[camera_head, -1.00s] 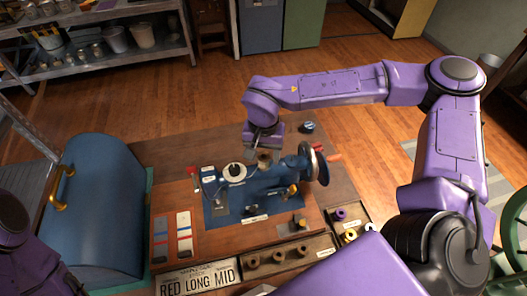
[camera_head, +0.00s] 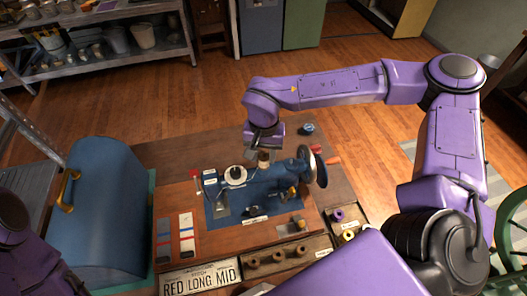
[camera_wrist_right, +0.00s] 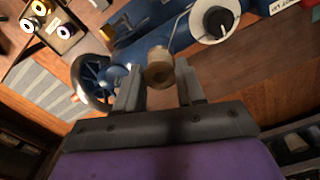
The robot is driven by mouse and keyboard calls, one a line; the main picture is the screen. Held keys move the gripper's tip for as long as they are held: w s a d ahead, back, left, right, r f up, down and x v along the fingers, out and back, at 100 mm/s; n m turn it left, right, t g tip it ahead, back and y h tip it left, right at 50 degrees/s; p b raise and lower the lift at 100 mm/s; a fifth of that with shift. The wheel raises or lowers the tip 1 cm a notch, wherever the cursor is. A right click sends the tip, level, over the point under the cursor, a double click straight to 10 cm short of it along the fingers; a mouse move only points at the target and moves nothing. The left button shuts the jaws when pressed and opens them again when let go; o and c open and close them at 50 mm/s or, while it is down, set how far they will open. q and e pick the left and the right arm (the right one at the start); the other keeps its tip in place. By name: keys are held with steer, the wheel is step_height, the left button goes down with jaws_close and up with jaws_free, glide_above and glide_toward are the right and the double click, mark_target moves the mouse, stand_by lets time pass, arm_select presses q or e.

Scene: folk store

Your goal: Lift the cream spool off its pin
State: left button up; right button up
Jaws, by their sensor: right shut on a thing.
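The cream spool (camera_wrist_right: 158,74), tan in this light, sits between the fingers of my right gripper (camera_wrist_right: 160,90) in the right wrist view. In the head view the spool (camera_head: 264,157) shows just below my right gripper (camera_head: 264,146), behind the blue sewing machine (camera_head: 262,188). The gripper is shut on it. A thin thread runs from the spool area toward the machine's white dial with a black knob (camera_wrist_right: 214,20). The pin is hidden, so I cannot tell whether the spool is clear of it. My left gripper is out of view; only part of that arm shows at lower left.
The machine's dark handwheel (camera_head: 316,168) stands close to the right of the gripper. A wooden tray with several spools (camera_head: 290,258) lies along the table's front. A blue domed cover (camera_head: 105,200) stands at left. A red-handled tool (camera_head: 333,159) lies at right.

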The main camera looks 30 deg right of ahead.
steer(key=shift+r+p, duration=1.4)
steer(key=shift+p, duration=0.05)
steer(key=shift+r, duration=0.95)
